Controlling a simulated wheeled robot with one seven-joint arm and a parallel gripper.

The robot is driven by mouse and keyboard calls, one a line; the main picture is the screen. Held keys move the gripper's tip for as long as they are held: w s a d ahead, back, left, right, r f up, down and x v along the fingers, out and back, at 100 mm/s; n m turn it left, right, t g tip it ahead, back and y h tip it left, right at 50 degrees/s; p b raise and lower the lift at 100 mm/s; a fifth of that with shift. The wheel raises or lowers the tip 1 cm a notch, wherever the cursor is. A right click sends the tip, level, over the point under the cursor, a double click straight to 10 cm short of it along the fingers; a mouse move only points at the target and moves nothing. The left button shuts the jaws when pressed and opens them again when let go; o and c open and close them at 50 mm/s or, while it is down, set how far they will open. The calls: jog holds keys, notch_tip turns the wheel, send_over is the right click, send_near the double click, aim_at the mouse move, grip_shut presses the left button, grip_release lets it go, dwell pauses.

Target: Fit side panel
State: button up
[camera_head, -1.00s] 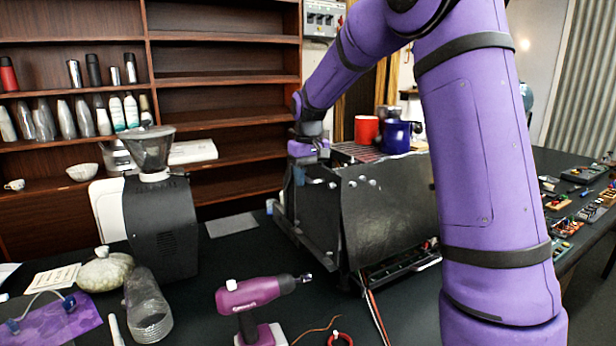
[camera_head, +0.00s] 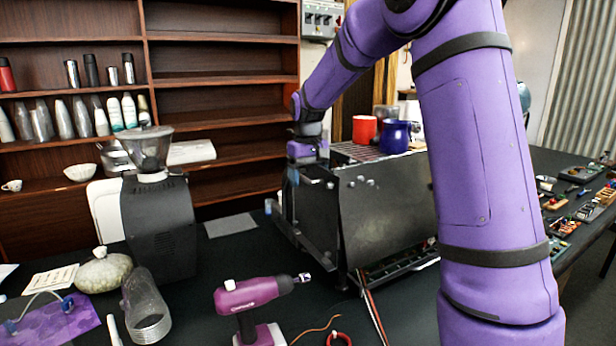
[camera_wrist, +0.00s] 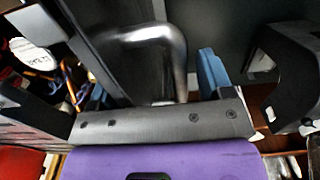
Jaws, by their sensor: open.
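The brewer (camera_head: 312,205) is a dark boxy machine on the black table, with cups on its top rack. A large dark side panel (camera_head: 388,220) covers its side facing me. Its lower edge stands out from the base, where wiring shows, and I cannot tell whether it is fastened. My gripper (camera_head: 306,172) is at the brewer's upper front left corner, its fingertips mostly hidden. In the wrist view, my gripper (camera_wrist: 155,85) is open, its blue-padded fingers apart on either side of a bent metal pipe (camera_wrist: 160,50). I cannot tell whether they touch it.
A red cup (camera_head: 364,129) and a blue cup (camera_head: 395,137) stand on the brewer. A purple power drill (camera_head: 250,293), a red ring (camera_head: 339,339) and loose wires lie in front. A coffee grinder (camera_head: 160,225) stands left. Small parts (camera_head: 590,205) lie at the far right.

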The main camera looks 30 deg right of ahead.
notch_tip(320, 180, up, 11)
dwell(0.5)
jog(key=s+a+r+t, duration=0.1)
jog(key=s+a+r, duration=0.15)
jog(key=s, duration=0.65)
jog(key=s+a+r+t, duration=0.1)
jog(key=s+a+t, duration=0.15)
jog(key=s, duration=0.65)
jog(key=s+a+f+t, duration=0.1)
jog(key=s+f, duration=0.2)
jog(key=s, duration=0.5)
jog(key=s+a+f+t, duration=0.1)
jog(key=s+f, duration=0.2)
jog(key=s, duration=0.6)
jog(key=shift+a+f, duration=0.3)
jog(key=shift+f, duration=0.1)
